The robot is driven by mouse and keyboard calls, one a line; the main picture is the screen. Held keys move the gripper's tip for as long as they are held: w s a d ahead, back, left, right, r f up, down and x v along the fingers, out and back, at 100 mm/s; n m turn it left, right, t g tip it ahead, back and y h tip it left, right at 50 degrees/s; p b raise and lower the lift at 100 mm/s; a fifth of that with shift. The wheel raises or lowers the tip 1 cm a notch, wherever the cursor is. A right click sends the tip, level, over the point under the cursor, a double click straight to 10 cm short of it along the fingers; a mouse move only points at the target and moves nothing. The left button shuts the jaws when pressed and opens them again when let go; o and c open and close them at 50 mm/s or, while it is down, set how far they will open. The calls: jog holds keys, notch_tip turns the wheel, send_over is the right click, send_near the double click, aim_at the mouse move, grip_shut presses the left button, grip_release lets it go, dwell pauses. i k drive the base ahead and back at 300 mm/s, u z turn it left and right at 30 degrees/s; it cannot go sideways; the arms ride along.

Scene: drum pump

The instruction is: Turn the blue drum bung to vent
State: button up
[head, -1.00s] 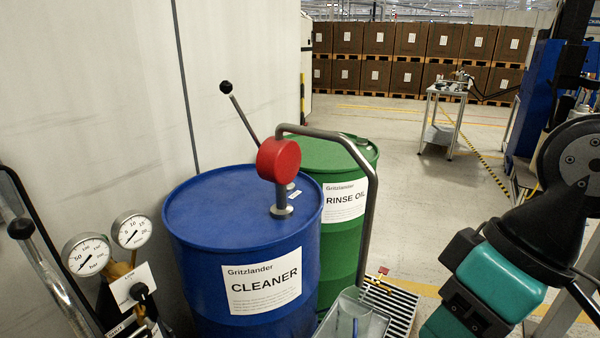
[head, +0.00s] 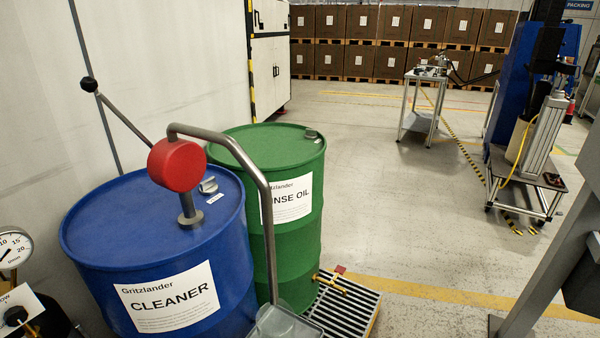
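The blue drum (head: 150,235), labelled CLEANER, stands at the lower left in the head view. A pump with a red round body (head: 177,165), a lever with a black knob and a bent grey spout pipe rises from its top. A small grey bung (head: 208,185) sits on the drum top, right of the pump's foot and near the rim, with a small white tag beside it. Whether the bung is loose or tight cannot be told. My gripper is not in view.
A green drum (head: 290,235), labelled RINSE OIL, stands close behind on the right, with its own cap on top. The spout pipe (head: 262,190) bends down between them over a grey container (head: 285,325). A floor grate (head: 345,305) lies to the right. Open floor (head: 390,190) lies beyond.

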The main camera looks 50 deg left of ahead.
aim_at(209, 186)
jog(key=z, duration=0.2)
jog(key=i, duration=2.6)
jog(key=u, duration=4.05)
jog(key=i, duration=0.5)
jog(key=u, duration=0.05)
